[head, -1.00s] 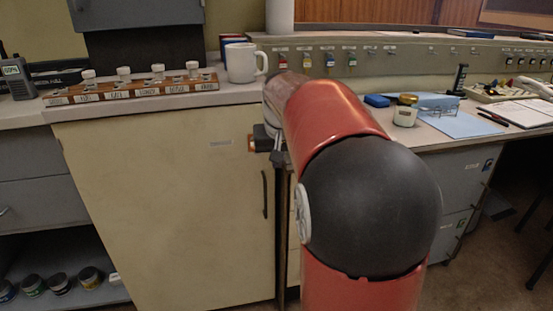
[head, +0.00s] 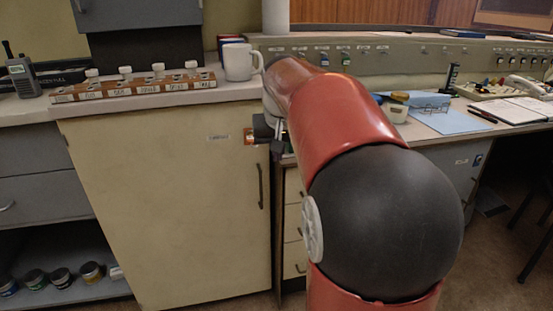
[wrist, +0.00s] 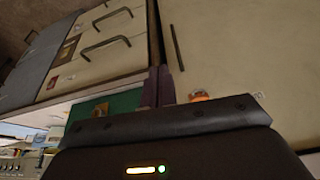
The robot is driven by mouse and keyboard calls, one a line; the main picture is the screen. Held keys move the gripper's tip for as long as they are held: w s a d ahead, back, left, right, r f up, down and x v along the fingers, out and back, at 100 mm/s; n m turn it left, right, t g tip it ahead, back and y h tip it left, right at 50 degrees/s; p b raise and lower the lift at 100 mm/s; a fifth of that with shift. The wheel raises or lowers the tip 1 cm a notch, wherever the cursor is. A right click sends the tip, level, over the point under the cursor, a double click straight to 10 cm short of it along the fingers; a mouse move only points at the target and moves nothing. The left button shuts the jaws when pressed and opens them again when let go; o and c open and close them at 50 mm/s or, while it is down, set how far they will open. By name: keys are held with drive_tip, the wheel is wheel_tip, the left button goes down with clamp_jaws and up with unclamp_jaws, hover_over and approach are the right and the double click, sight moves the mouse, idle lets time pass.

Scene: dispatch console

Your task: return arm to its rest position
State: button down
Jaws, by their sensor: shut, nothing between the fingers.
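My red arm with its black elbow joint fills the middle right of the head view. My gripper (head: 275,148) is at the far end of the arm, partly hidden behind it. It hangs beside the upper right edge of the cream cabinet door (head: 165,200). In the wrist view my gripper (wrist: 156,88) points past the dark bar at the bottom, its two fingers together with nothing between them. The cream door and its dark handle (wrist: 176,48) lie beyond the fingertips there.
A white mug (head: 238,62) and a labelled rack (head: 135,88) stand on the counter left of my arm. A jar (head: 396,108) and an open notebook (head: 512,110) are on the desk at right. Drawers (head: 293,235) stand beside the cabinet. A radio (head: 20,76) is at far left.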

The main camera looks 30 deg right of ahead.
drive_tip(key=v, duration=0.6)
drive_tip(key=s+a+f+n, duration=0.2)
drive_tip(key=s+a+f, duration=0.5)
drive_tip(key=s, duration=0.3)
drive_tip(key=s+a+f+n+t+y, duration=0.1)
drive_tip(key=s+a+f+n, duration=0.1)
drive_tip(key=s+a+f, duration=0.6)
drive_tip(key=shift+s+y, duration=0.3)
drive_tip(key=shift+s, duration=0.85)
